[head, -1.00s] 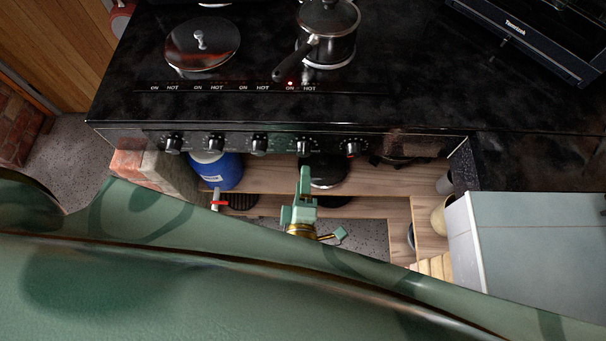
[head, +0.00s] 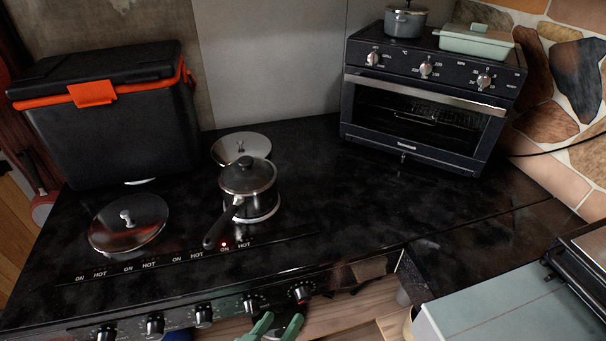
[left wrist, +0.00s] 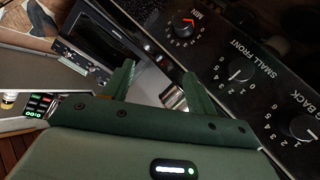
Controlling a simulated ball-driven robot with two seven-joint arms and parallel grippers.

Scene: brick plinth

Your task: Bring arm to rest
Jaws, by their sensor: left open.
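My left gripper (head: 277,327) shows at the bottom edge of the head view, in front of the cooker's knobs. Its two green fingers are apart with nothing between them. In the left wrist view the fingers (left wrist: 160,88) stand apart beside the cooker's knob panel (left wrist: 240,75); whether they touch the panel I cannot tell. The rest of the left arm is hidden below the head view. My right gripper is in neither view.
A red light glows near the handle. A black cool box (head: 110,125) and an oven (head: 425,100) stand behind. A pale cabinet (head: 500,315) is at right.

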